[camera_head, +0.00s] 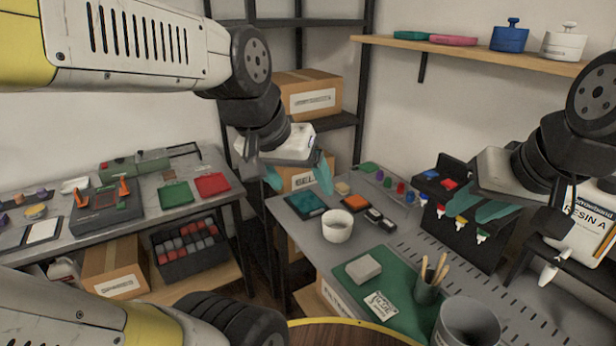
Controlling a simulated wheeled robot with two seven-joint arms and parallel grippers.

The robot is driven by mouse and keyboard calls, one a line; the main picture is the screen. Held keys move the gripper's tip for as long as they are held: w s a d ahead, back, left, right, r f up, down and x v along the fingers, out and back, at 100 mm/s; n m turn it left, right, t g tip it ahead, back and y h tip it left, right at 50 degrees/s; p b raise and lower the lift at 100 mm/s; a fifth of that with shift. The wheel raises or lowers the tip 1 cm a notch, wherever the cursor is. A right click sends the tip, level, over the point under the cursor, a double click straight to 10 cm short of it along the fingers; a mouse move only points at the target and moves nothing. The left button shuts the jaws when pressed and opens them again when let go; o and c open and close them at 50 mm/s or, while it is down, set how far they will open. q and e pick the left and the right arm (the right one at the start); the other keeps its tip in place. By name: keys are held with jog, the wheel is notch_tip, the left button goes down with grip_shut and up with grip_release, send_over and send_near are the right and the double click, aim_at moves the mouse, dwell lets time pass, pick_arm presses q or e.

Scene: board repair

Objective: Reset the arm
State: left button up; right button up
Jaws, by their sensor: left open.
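My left gripper (298,178) hangs in the air near the middle of the view, at the end of my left arm, which comes in from the upper left. My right gripper (478,212) is at the right, in front of a black rack (462,240). Its teal fingers are seen from the side, so their gap is unclear. No held object shows in it.
A white cup (337,226), green mat (345,290) and brush holder (428,290) stand on the grey table. A white resin container (583,228) stands close to my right arm. A second bench (150,215) is at left, and a wooden shelf (480,54) hangs at upper right.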

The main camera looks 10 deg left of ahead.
pick_arm(q)
jog(key=shift+s+a+r+n+t, duration=0.1)
jog(key=shift+s+n+t, duration=0.05)
jog(key=shift+s, duration=0.35)
jog(key=shift+s+a+r+n+t, duration=0.1)
jog(key=shift+s+n+t, duration=0.05)
jog(key=shift+s, duration=0.35)
dwell(0.6)
